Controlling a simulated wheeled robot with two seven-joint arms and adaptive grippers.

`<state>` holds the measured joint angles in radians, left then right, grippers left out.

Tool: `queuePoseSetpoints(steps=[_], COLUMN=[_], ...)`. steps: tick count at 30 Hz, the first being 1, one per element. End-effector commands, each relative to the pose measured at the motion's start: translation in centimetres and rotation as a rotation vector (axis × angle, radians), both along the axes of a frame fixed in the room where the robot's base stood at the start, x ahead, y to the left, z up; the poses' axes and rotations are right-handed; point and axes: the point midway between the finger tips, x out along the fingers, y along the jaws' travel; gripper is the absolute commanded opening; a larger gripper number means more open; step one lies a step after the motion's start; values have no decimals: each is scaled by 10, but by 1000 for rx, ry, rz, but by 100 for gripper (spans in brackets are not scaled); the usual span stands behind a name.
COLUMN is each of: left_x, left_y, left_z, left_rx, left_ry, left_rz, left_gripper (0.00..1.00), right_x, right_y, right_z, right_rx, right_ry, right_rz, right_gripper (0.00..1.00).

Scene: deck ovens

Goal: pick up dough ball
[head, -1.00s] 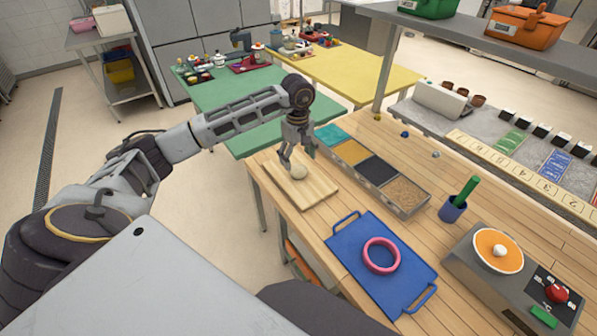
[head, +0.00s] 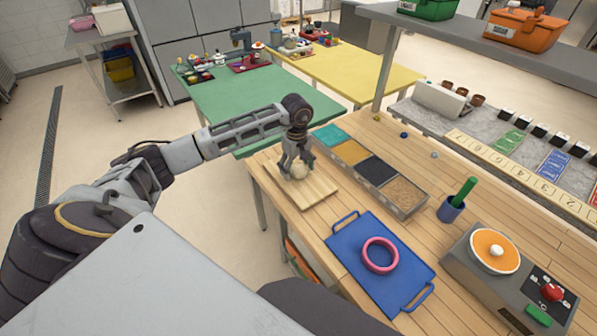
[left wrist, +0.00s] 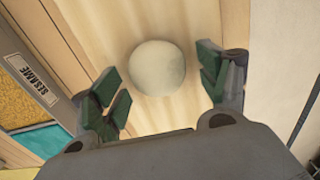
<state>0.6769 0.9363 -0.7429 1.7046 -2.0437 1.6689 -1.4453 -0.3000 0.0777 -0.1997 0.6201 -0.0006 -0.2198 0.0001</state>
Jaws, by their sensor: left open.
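A pale, round dough ball (head: 298,170) lies on a wooden board (head: 318,190) at the near left end of the wooden table. It also shows in the left wrist view (left wrist: 157,67). My left gripper (head: 295,168) is open and sits low over the board, with its fingers apart on either side of the ball. In the left wrist view the green-padded fingertips (left wrist: 165,80) flank the ball, with a gap on both sides. My right gripper is not in view.
A row of topping bins (head: 373,170), one labelled sesame in the left wrist view, stands close beside the board. A blue tray (head: 355,262) with a pink ring (head: 380,255) lies nearer.

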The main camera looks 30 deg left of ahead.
Motion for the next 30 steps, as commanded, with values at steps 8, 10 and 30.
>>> queuePoseSetpoints(steps=[8, 10, 30], left_x=[0, 0, 0], left_y=[0, 0, 0], left_z=[0, 0, 3], left_rx=[0, 0, 1], left_ry=[0, 0, -1], left_rz=[0, 0, 0], left_gripper=[67, 58, 25], right_x=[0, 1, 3], right_y=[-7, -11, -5], right_z=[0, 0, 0], right_rx=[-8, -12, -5], right_ry=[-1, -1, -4], right_rz=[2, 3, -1], right_gripper=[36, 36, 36])
